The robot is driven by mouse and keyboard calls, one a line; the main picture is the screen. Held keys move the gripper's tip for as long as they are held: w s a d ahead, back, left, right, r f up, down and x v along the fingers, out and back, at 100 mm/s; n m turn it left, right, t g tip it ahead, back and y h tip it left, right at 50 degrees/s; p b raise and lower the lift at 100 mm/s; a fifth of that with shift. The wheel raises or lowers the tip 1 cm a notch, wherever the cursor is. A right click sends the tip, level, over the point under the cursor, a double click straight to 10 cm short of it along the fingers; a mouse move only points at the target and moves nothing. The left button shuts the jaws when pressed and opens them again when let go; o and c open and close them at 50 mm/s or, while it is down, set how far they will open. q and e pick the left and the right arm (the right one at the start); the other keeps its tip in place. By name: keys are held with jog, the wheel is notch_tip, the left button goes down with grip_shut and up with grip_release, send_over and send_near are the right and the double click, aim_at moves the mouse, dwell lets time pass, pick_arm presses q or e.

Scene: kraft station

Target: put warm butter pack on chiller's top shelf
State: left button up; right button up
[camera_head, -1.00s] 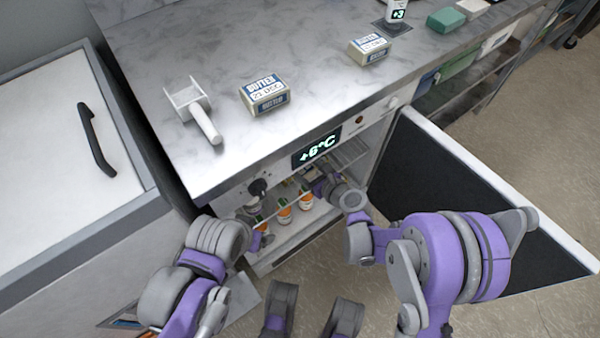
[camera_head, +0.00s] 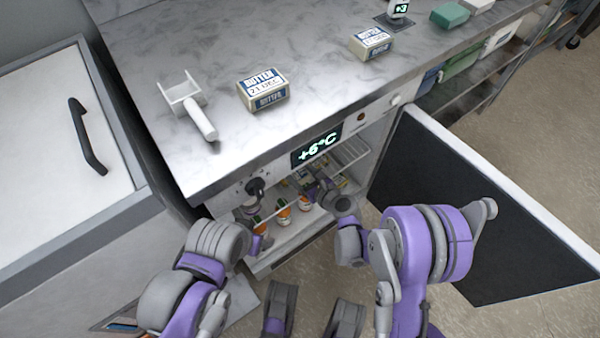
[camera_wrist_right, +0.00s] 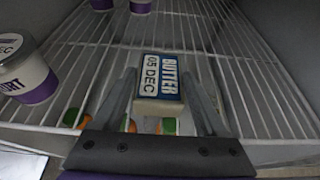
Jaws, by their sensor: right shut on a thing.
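A butter pack marked 05 DEC (camera_wrist_right: 160,88) is between the fingers of my right gripper (camera_wrist_right: 160,72) in the right wrist view. The gripper is shut on it over the chiller's white wire shelf (camera_wrist_right: 75,65); I cannot tell whether the pack touches the wires. In the head view my right gripper (camera_head: 315,183) is inside the open chiller, under the +6°C display (camera_head: 317,146). Two other butter packs, one left (camera_head: 263,90) and one right (camera_head: 371,43), lie on the counter. My left arm's end (camera_head: 255,242) is low by the chiller's left side; its fingers are not clear.
A yogurt cup (camera_wrist_right: 25,70) stands on the wire shelf at the left. The chiller door (camera_head: 455,205) is open at the right. A white scoop-like tool (camera_head: 190,103) lies on the marble counter (camera_head: 250,40).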

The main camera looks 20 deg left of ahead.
jog(key=shift+f, duration=0.2)
jog(key=o, duration=1.6)
jog(key=shift+r, duration=0.1)
jog(key=shift+d+r, duration=0.1)
jog(key=shift+r, duration=0.15)
jog(key=p+v, duration=0.1)
jog(key=v, duration=1)
jog(key=shift+s+d+r, duration=0.15)
jog(key=shift+s+d, duration=0.05)
jog(key=shift+s, duration=0.05)
